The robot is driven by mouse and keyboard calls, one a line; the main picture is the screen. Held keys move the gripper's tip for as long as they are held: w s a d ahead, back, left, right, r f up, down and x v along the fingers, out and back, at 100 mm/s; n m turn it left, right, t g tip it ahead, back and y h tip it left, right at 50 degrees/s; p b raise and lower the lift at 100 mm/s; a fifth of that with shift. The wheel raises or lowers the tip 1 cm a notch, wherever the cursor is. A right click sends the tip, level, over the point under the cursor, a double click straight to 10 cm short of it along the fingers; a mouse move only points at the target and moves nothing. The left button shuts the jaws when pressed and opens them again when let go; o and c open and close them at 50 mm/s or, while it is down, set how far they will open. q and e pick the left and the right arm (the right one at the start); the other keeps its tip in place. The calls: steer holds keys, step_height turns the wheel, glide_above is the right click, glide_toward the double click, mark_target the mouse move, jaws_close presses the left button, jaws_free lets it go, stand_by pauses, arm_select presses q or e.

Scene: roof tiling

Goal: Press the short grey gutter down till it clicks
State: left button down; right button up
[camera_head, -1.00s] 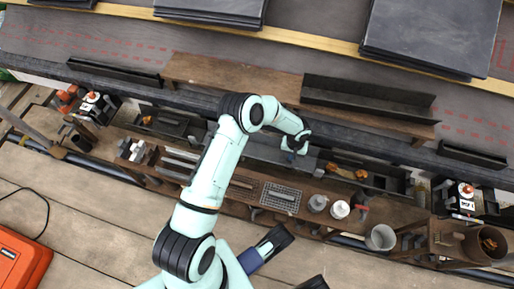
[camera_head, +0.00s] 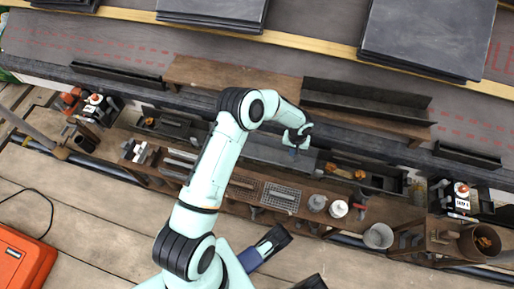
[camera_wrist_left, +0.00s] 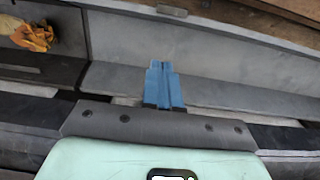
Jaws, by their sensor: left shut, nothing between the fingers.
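The short grey gutter (camera_head: 262,150) lies in the dark eaves line near the middle of the head view, running left to right. In the left wrist view its grey channel (camera_wrist_left: 225,62) shows a raised far wall and a flat floor. My left gripper (camera_head: 294,151) is above the gutter's right part. In the left wrist view its blue fingertips (camera_wrist_left: 162,68) are shut together with nothing between them, in front of the channel. I cannot tell whether they touch it. The hand hides part of the gutter's near side.
A long dark gutter (camera_head: 365,100) lies on the brown board above. A wooden bench with a wire grid (camera_head: 281,196), pale cups (camera_head: 338,209) and a grey bucket (camera_head: 379,236) runs below. An orange glove (camera_wrist_left: 32,34) lies left of the channel. Slate stacks (camera_head: 425,38) are at the top.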

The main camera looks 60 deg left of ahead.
arm_select(q)
steer(key=shift+r+p, duration=0.9)
steer(key=shift+r, duration=1.05)
steer(key=shift+r, duration=0.1)
